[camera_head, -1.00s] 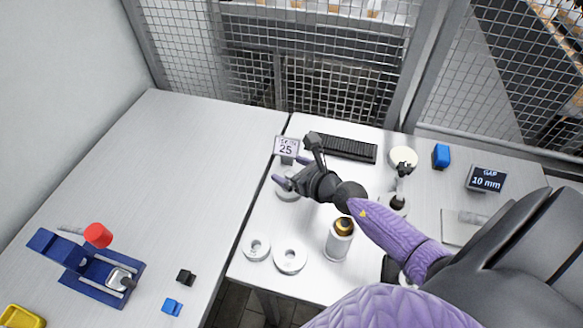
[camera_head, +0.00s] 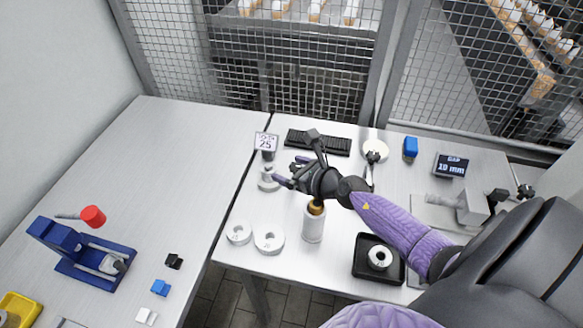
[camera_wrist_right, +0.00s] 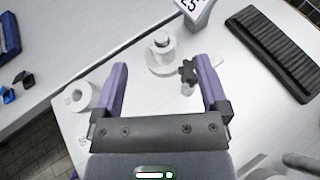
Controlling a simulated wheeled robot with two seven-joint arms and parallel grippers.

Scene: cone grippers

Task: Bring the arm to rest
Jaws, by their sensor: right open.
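My right gripper (camera_head: 287,170) is open, over the white table. In the right wrist view its two purple fingers stand apart with nothing held between the tips (camera_wrist_right: 161,68). Just beyond the fingertips is a white round base with a knob (camera_wrist_right: 163,57), by a stand with a "25" sign (camera_head: 266,142). A dark star-shaped knob (camera_wrist_right: 188,73) shows near the right finger. My left gripper is out of view.
Two white rings (camera_head: 268,240) lie near the front edge. A black tray (camera_head: 364,258) holding a ring sits below the arm. A keyboard (camera_head: 318,142), a blue block (camera_head: 411,147) and a "10 mm" display (camera_head: 451,165) stand behind. A blue fixture (camera_head: 75,250) stands left; the left table's middle is clear.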

